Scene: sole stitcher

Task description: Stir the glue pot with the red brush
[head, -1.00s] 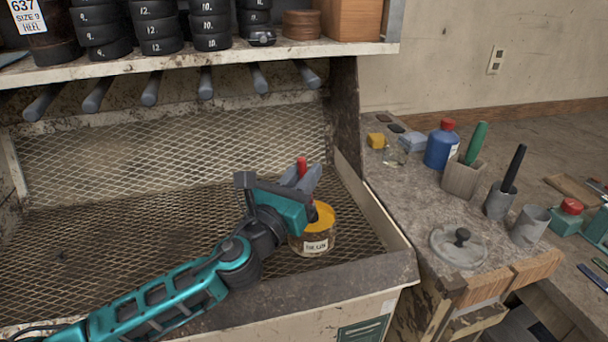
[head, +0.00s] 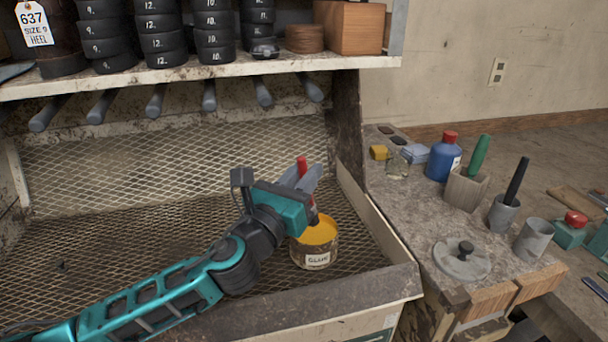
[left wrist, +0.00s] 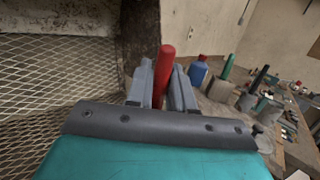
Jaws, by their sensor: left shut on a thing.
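My left gripper (head: 307,181) is shut on the red brush (head: 302,167), whose red handle stands up between the fingers. The red handle also shows upright between the fingers in the left wrist view (left wrist: 165,66). The glue pot (head: 317,258), a labelled round pot filled with yellow-orange glue, stands on the mesh floor of the bench. The gripper is over the pot's back left rim. The brush's lower end is at the glue, but the gripper partly hides it, so its depth cannot be told. My right gripper is not in view.
The bench's metal front lip (head: 290,300) and right side wall (head: 375,220) border the pot. At right, the counter holds a round lid (head: 462,262), a green-handled tool (head: 477,150), a black-handled tool (head: 517,180) and a blue bottle (head: 443,158).

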